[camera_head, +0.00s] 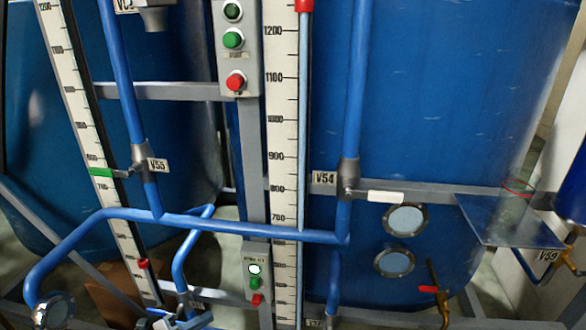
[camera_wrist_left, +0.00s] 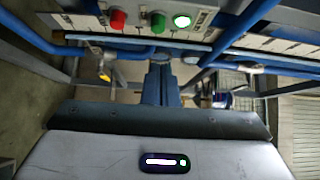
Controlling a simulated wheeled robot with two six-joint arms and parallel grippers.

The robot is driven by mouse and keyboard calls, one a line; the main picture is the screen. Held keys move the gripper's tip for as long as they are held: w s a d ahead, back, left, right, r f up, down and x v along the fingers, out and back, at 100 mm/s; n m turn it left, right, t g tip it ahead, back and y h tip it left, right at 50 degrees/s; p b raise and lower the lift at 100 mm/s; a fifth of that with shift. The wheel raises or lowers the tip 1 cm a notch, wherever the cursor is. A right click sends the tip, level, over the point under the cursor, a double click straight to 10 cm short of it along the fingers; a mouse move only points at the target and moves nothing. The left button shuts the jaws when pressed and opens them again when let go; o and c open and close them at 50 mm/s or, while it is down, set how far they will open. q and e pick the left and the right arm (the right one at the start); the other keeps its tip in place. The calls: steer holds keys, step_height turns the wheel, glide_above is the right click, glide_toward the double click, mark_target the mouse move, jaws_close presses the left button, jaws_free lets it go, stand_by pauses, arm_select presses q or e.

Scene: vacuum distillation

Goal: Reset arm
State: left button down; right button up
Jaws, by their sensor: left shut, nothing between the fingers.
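My left gripper (camera_wrist_left: 160,84) shows in the wrist view as blue fingers held together beyond a grey housing. It is shut and holds nothing. In the head view, what seems to be a small part of it (camera_head: 180,320) shows at the bottom left edge, close to blue pipework. Most of the left arm is out of the frame there. In the wrist view, the lower button box with a red, a green and a lit white button (camera_wrist_left: 158,20) is above the fingers, apart from them. My right gripper is in neither view.
Blue pipes (camera_head: 250,231) cross in front of large blue tanks (camera_head: 450,110). Valves V55 (camera_head: 138,156) and V54 (camera_head: 348,172), tall rulers (camera_head: 282,120), an upper button box (camera_head: 234,45) and the lower one (camera_head: 257,270) crowd the middle. A flat plate (camera_head: 508,220) juts out at right.

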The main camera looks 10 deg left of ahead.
arm_select(q)
steer(key=s+a+r+n+t+y, duration=0.1)
steer(key=s+a+n+y, duration=0.15)
steer(key=n+y, duration=0.6)
steer(key=s+a+r+n+t+y, duration=0.1)
steer(key=a+r+n+t+y, duration=0.15)
steer(key=n+y, duration=0.6)
steer(key=s+d+f+n+g+h, duration=0.2)
steer(key=s+d+f+n+g, duration=0.3)
steer(key=s, duration=0.6)
steer(key=s+d+n+g+h, duration=0.1)
steer(key=s+n+g, duration=0.3)
steer(key=s+g, duration=0.5)
step_height(320, 180, down, 28)
steer(key=s+a+f, duration=0.1)
steer(key=a, duration=0.2)
steer(key=s+a+f+g, duration=0.1)
steer(key=s+f, duration=1.8)
steer(key=f, duration=0.1)
steer(key=shift+f, duration=0.15)
